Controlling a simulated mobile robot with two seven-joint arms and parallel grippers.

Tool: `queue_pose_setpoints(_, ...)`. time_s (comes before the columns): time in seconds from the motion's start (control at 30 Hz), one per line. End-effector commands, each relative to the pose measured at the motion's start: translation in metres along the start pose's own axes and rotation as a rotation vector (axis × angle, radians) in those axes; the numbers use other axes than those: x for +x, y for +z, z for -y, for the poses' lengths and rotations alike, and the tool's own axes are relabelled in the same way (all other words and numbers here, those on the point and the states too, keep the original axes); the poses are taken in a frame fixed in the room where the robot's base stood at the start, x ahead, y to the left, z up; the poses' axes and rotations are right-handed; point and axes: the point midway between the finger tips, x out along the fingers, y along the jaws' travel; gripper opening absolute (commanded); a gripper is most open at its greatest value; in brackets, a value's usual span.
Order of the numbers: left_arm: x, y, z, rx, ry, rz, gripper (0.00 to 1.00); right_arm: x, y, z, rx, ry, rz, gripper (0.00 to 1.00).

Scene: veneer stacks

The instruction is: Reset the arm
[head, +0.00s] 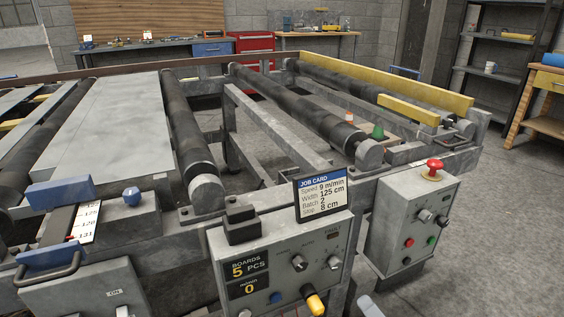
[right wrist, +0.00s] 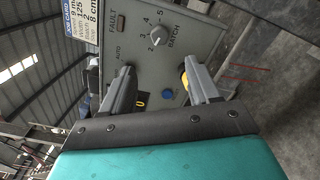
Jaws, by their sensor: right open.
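My right gripper (head: 306,309) is at the bottom edge of the head view, in front of the grey control panel (head: 222,262); only small parts of it show there. In the right wrist view, its two grey fingers stand apart with nothing held between them (right wrist: 160,82). The panel face (right wrist: 192,34) with its BATCH dial (right wrist: 159,37) and blue button (right wrist: 168,94) lies beyond the fingers. A yellow handle (head: 314,302) on the panel shows partly behind the right finger; I cannot tell whether they touch. My left gripper is out of view.
A job card (head: 321,194) stands on top of the panel. A second control box (head: 408,232) with a red mushroom button (head: 434,168) is to the right. Clear floor (head: 490,235) is at the right.

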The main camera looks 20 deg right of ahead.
Motion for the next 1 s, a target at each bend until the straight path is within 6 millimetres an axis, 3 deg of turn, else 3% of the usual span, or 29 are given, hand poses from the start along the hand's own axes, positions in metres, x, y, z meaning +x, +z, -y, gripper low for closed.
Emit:
queue_pose_setpoints(0.17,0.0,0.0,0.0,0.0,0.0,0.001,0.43,0.003,-0.001,-0.003,0.079,-0.012,0.011,0.61)
queue_pose_setpoints(0.27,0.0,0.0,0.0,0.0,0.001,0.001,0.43,0.011,-0.006,-0.01,0.294,-0.049,0.035,0.61)
queue_pose_setpoints(0.37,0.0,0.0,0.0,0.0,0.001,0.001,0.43,0.017,-0.022,-0.019,0.646,-0.123,0.064,0.61)
queue_pose_setpoints(0.57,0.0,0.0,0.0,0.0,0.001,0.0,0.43,0.013,-0.083,-0.036,1.378,-0.366,0.106,0.61)
queue_pose_setpoints(0.77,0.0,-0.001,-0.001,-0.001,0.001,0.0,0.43,-0.017,-0.156,-0.061,1.928,-0.706,0.163,0.61)
queue_pose_setpoints(0.8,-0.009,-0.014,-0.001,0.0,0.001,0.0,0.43,-0.02,-0.151,-0.074,1.954,-0.726,0.178,0.61)
queue_pose_setpoints(1.0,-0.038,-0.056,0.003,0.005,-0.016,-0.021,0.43,-0.024,-0.123,-0.103,1.931,-0.706,0.204,0.61)
